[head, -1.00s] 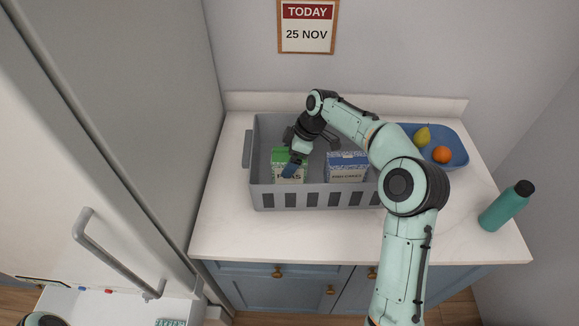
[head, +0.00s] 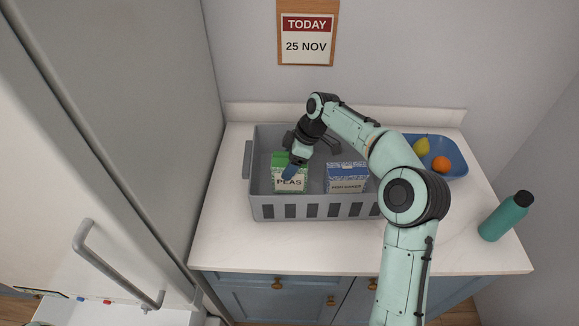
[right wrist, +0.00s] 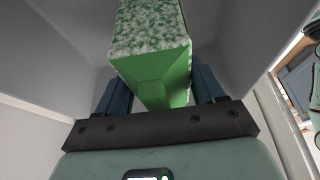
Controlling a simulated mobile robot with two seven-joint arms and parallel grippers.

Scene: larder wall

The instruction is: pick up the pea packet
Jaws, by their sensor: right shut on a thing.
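The pea packet (head: 290,182) is a green and white box labelled PEAS, upright in the left part of the grey crate (head: 315,210). My right gripper (head: 290,172) reaches down into the crate and is shut on the packet from above. In the right wrist view the packet (right wrist: 152,60) sits between the two blue fingers, its green end towards the palm. The packet's underside is hidden, so I cannot tell whether it touches the crate floor. My left gripper is not in view.
A blue and white packet (head: 347,177) stands in the crate to the right. A blue tray (head: 458,163) with a pear (head: 421,147) and an orange (head: 441,164) is at the back right. A teal bottle (head: 506,216) stands near the right edge. The front counter is clear.

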